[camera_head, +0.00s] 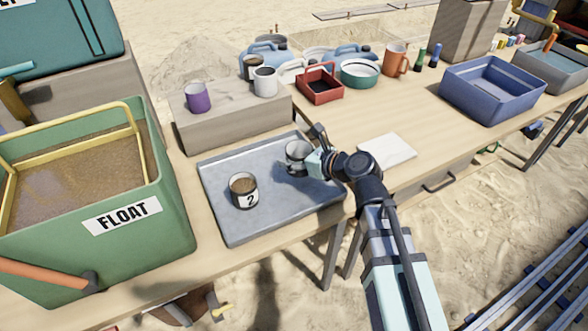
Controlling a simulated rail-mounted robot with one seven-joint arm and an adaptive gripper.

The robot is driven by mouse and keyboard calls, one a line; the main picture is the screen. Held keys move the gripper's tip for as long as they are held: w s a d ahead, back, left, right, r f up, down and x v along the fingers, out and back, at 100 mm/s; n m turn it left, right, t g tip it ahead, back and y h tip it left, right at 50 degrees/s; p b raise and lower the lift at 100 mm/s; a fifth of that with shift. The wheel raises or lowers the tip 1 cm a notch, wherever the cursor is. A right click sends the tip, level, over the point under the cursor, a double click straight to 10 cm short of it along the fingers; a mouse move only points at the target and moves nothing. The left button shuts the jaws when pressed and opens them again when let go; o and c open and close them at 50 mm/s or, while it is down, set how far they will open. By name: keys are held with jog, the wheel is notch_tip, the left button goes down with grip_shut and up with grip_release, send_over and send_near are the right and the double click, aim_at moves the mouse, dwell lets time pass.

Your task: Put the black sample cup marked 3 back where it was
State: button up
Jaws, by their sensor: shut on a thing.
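My gripper (304,160) is shut on a dark grey-black cup (296,149) over the back right part of the metal tray (225,217). The held cup looks about upright. No number shows on it, and I cannot tell whether its base touches the tray. A dark cup with a white label marked 2 (243,191) and brown contents stands on the tray, to the left and nearer. Another dark cup with brown contents (252,67) stands on the stone block (225,122), behind a white cup (265,83); its mark is hidden.
A purple cup (198,98) stands at the block's left. A green FLOAT bin (150,235) fills the left side. A red caddy (320,86), blue jugs (356,55) and a green bowl (360,74) stand behind. A white pad (388,151) and a blue bin (490,92) are to the right.

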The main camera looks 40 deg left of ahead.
jog(key=shift+f+b, duration=0.6)
jog(key=shift+f, duration=1.55)
jog(key=shift+f, duration=0.1)
jog(key=o, duration=1.4)
jog(key=shift+o, duration=0.2)
